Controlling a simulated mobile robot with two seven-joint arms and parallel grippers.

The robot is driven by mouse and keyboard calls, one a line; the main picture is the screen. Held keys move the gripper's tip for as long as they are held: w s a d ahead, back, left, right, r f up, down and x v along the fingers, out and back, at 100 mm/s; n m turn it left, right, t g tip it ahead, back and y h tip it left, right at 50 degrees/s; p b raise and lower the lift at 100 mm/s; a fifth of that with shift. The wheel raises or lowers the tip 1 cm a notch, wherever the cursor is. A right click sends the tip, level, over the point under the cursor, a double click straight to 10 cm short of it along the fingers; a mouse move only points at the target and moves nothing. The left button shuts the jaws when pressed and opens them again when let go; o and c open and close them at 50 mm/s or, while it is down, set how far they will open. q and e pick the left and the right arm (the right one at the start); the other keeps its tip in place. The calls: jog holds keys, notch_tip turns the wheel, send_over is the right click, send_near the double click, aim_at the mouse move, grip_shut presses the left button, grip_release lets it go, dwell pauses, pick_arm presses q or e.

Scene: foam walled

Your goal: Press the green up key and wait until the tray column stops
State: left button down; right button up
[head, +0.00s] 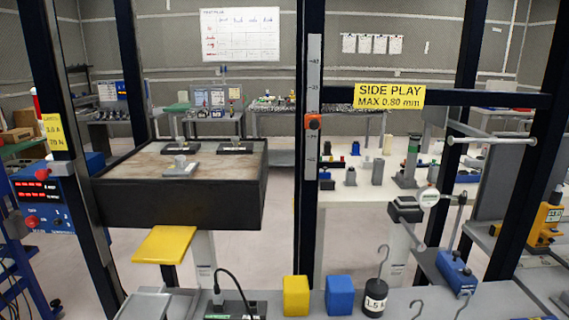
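A dark-sided tray or table (180,205) with a brown, worn top stands at left centre. A pale column (204,262) shows below it and may be its support. Grey fixtures (181,165) sit on its top. At the bottom edge, a dark box (236,308) with a black cable shows a small green patch (216,316). The frame cuts this box off, and I cannot tell whether the patch is the up key. Neither of my grippers is in view.
A yellow block (296,296), a blue block (339,296) and a black hooked weight (375,297) stand on the near bench. A yellow plate (164,245) juts out below the tray. Dark uprights (308,220) and a blue unit with red displays (45,195) flank the view.

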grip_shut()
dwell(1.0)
